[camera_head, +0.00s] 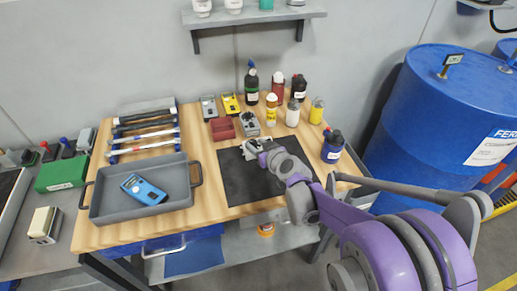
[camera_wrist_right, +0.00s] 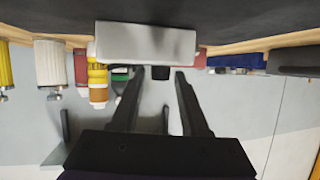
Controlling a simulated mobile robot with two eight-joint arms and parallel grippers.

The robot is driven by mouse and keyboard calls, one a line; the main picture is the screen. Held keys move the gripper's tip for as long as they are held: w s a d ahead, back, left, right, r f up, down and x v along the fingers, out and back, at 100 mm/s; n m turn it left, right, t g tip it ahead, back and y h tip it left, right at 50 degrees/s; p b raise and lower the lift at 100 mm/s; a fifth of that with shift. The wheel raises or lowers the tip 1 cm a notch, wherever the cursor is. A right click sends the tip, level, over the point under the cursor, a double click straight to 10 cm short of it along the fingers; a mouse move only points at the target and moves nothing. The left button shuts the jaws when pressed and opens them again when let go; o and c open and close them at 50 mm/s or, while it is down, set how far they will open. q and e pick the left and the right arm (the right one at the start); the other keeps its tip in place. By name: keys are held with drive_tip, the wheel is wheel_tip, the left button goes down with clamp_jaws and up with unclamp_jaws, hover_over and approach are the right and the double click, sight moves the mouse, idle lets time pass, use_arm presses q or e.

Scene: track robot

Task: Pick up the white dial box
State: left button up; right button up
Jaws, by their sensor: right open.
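The white dial box (camera_head: 250,124) stands on the wooden workbench (camera_head: 207,150), just behind the black mat (camera_head: 240,184). It looks light grey-white with a dark part on top. My right gripper (camera_head: 250,149) is over the back part of the mat, in front of the box and apart from it in the head view. In the right wrist view, which looks upside down, the open fingers (camera_wrist_right: 160,82) point at a pale box (camera_wrist_right: 145,42), apparently the same one, with nothing seen held between them. My left gripper is not in view.
A red bin (camera_head: 222,129) stands left of the box. Several bottles, including a yellow-and-white one (camera_head: 271,110), stand close on its right and behind. A grey tray (camera_head: 105,205) holds a blue meter (camera_head: 144,189). A blue drum (camera_head: 420,130) stands right of the bench.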

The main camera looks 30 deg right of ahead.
drive_tip(key=shift+w, duration=0.1)
clamp_jaws()
drive_tip(key=shift+r, duration=0.1)
idle(0.4)
